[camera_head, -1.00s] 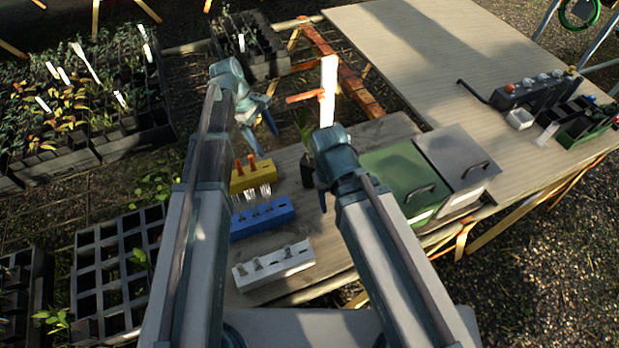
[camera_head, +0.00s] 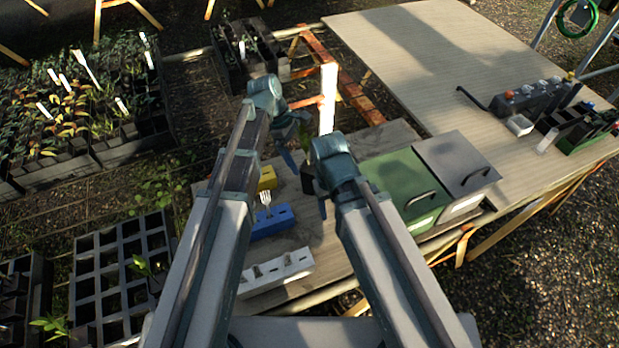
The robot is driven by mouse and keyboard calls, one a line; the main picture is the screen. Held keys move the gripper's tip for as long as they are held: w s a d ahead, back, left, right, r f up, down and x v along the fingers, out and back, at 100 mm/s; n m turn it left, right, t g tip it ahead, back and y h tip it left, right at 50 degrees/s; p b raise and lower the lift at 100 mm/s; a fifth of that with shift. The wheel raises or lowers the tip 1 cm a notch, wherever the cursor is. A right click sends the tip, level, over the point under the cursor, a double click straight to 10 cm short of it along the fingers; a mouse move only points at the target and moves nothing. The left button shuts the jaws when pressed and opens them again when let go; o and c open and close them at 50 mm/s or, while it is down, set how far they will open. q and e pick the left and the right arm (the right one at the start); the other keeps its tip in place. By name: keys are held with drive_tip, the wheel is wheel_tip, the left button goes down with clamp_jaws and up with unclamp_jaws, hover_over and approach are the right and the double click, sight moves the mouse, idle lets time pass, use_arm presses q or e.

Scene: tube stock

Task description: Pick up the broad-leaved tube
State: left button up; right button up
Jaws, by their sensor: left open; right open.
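The broad-leaved tube is a dark pot (camera_head: 307,180) with green leaves (camera_head: 304,135), standing on the wooden bench between my two grippers and partly hidden by them. My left gripper (camera_head: 294,143) is open at the plant, its fingers by the leaves above the pot. Whether it touches the plant cannot be told. My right gripper (camera_head: 322,200) points down just right of the pot. It is open, with its far finger hidden behind its wrist.
Yellow (camera_head: 267,178), blue (camera_head: 272,221) and white (camera_head: 275,271) holders stand left of my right arm. A green-lidded box (camera_head: 400,185) and a grey-lidded box (camera_head: 455,163) stand to the right. A white post (camera_head: 328,98) rises behind. The large table (camera_head: 425,60) has a broad clear top.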

sight(308, 167)
use_arm(q)
drive_tip(key=shift+s+d, duration=0.2)
drive_tip(key=shift+d, duration=0.25)
drive_tip(key=b+x, duration=0.4)
drive_tip(key=x, duration=0.1)
drive_tip(key=shift+d+b, duration=0.15)
drive_tip(key=shift+b, duration=0.25)
use_arm(e)
wheel_tip(308, 167, down, 5)
drive_tip(key=shift+r, duration=0.2)
use_arm(q)
clamp_jaws()
